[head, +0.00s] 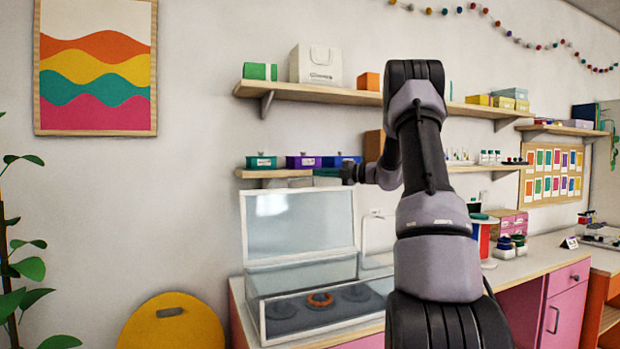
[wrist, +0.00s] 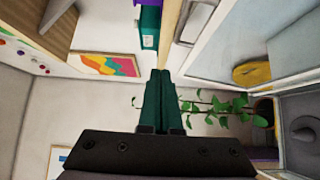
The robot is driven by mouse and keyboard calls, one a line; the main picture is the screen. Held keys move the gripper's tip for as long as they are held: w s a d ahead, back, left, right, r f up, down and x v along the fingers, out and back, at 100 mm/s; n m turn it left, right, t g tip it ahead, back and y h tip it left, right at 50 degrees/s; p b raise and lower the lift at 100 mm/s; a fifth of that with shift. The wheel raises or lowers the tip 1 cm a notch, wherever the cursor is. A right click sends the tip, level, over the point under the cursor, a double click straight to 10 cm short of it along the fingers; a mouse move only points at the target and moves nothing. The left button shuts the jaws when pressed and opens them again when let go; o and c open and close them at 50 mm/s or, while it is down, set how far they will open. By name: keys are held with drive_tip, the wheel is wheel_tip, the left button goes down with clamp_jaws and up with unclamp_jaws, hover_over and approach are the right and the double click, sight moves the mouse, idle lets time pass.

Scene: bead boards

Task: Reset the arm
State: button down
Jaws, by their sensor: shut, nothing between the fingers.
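My arm is raised and bent in the middle of the head view, in front of the shelves and the counter. My gripper (head: 348,173) points left in the head view, level with the lower shelf and above the open glass-lidded case. In the wrist view its two green fingers (wrist: 160,74) lie together, shut with nothing between them. The wrist picture is turned on its side.
The glass case (head: 263,322) stands on the counter with its lid up; an orange ring (head: 320,299) lies inside. Wall shelves (head: 310,94) with boxes are behind my arm. A yellow round chair back (head: 172,322) and a plant (head: 28,268) are at left.

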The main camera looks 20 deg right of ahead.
drive_tip(key=r+v, duration=0.1)
drive_tip(key=v, duration=0.5)
drive_tip(key=s+a+r+n+g+h, duration=0.1)
drive_tip(key=s+a+n+g+h, duration=0.4)
drive_tip(key=s+a+n, duration=1.3)
drive_tip(key=s+a+f+n+h, duration=0.1)
drive_tip(key=s+f+n+h, duration=0.1)
drive_tip(key=s+n, duration=0.8)
drive_tip(key=s+f+n+h, duration=0.3)
drive_tip(key=s+n+h, duration=0.1)
drive_tip(key=s+n, duration=0.6)
drive_tip(key=n, duration=0.2)
drive_tip(key=shift+a+n, duration=0.3)
drive_tip(key=shift+a, duration=0.1)
